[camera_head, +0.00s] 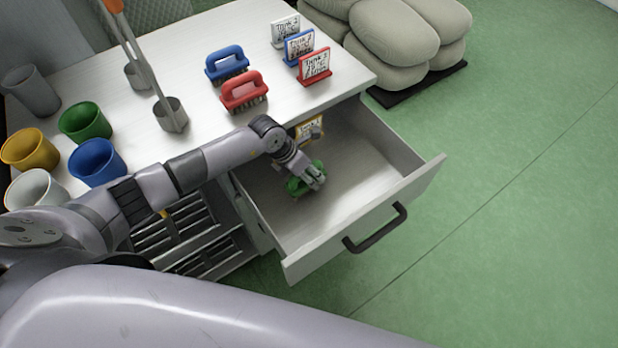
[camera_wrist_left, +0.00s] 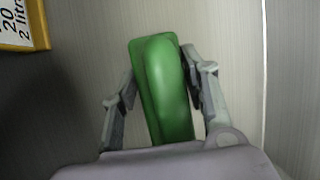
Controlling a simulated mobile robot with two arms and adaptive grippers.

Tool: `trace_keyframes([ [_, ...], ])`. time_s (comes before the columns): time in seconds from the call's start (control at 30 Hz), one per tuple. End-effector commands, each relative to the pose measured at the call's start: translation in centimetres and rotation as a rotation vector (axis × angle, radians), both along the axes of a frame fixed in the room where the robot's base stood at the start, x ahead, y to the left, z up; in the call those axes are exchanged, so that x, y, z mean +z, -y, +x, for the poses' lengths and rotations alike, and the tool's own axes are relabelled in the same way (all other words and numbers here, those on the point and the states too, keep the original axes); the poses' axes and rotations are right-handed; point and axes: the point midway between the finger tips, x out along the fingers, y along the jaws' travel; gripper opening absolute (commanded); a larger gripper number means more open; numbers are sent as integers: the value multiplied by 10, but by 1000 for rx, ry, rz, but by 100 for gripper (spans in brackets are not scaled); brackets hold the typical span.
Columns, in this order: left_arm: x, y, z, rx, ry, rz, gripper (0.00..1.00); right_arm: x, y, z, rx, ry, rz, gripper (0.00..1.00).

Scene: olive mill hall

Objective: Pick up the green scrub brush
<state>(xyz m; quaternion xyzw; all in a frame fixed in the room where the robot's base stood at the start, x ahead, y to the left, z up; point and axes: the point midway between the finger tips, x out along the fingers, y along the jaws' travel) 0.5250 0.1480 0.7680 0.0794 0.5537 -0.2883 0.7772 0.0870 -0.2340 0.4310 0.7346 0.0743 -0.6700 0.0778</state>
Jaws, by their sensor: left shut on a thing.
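The green scrub brush (camera_head: 296,188) is inside the open drawer, toward its left side, partly hidden by my gripper in the head view. My left gripper (camera_head: 316,181) reaches down into the drawer and is shut on the brush. In the left wrist view the green brush (camera_wrist_left: 165,85) fills the middle, with the left gripper's fingers (camera_wrist_left: 160,92) on both sides of its handle. I cannot tell whether the brush touches the drawer floor. My right gripper is not in view.
The open drawer (camera_head: 415,185) has raised walls and a dark handle (camera_head: 376,228). A yellow-framed sign (camera_head: 310,128) stands at its back. On the counter are a blue brush (camera_head: 227,63), a red brush (camera_head: 245,90), small signs (camera_head: 314,66) and several cups (camera_head: 97,160). Sacks (camera_head: 395,45) lie behind.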

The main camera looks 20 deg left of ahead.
Motion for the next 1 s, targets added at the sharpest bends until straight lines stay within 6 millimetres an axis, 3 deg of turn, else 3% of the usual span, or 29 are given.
trace_keyframes([
  [0.3,94,-1,2,-3,10,1,10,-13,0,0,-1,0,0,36],
  [0.5,141,0,2,-1,8,0,10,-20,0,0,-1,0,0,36],
  [0.7,166,0,1,-1,4,0,10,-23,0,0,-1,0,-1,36],
  [1.0,173,0,0,1,1,0,10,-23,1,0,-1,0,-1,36],
])
